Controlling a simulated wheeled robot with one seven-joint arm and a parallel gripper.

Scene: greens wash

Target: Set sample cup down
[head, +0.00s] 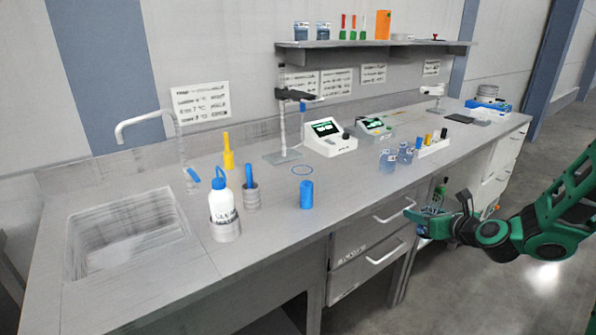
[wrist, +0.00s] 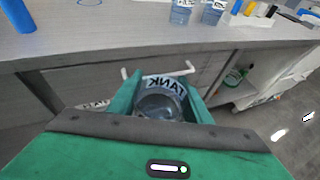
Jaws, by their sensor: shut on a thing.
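My gripper (wrist: 160,95) is shut on a clear sample cup (wrist: 160,104) with a white band; the band's lettering looks like "TANK" in mirror image. In the head view my gripper (head: 421,217) is at the right, in front of the counter's front edge and over the floor side. The cup is small there and partly hidden by the fingers. A blue ring outline (head: 302,170) lies on the grey counter (head: 265,220), left of my gripper; part of it shows at the top of the wrist view (wrist: 90,2).
Two clear cups (head: 388,161) stand near a white rack (head: 432,148). A blue cylinder (head: 306,195) stands in front of the ring, and a meter (head: 328,138) behind it. A wash bottle (head: 221,203) and sink (head: 125,232) are left. Drawer handles (head: 393,211) project below the counter.

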